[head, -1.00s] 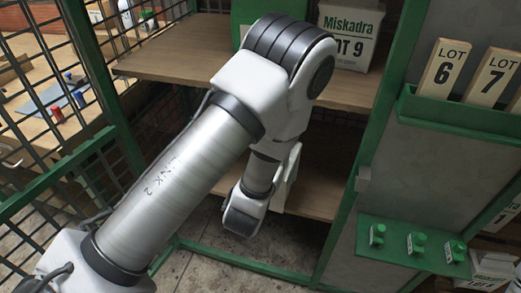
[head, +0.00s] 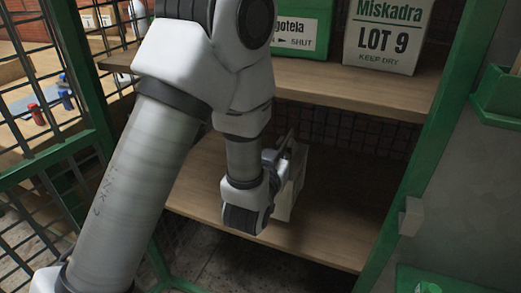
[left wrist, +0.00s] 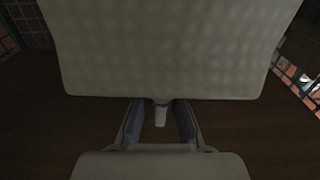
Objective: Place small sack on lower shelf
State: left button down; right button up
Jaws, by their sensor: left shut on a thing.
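The small sack (head: 293,192) is pale and upright, partly hidden behind my left gripper and forearm in the head view. My left gripper (head: 284,158) is shut on it inside the bay of the lower shelf (head: 335,222). In the left wrist view the sack (left wrist: 165,50) fills the upper part as a pale, dimpled face, with the gripper fingers (left wrist: 160,118) just below it. The wooden lower shelf lies under and around the sack. I cannot tell whether the sack's bottom touches the shelf. My right gripper is in neither view.
Above is the upper shelf (head: 340,90), with a white Miskadra Lot 9 sack (head: 385,38) and a green package (head: 300,35). A green post (head: 437,120) bounds the bay on the right. A green mesh panel (head: 40,165) stands left. The lower shelf's right side is clear.

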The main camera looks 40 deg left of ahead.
pick_arm(q)
jog(key=w+a+f+b, duration=0.3)
jog(key=w+a, duration=0.3)
jog(key=a, duration=0.5)
jog(key=shift+f, duration=0.7)
jog(key=shift+s+a, duration=0.1)
jog(key=shift+f, duration=0.1)
jog(key=c, duration=1.4)
grip_release()
jog(key=shift+o, duration=0.6)
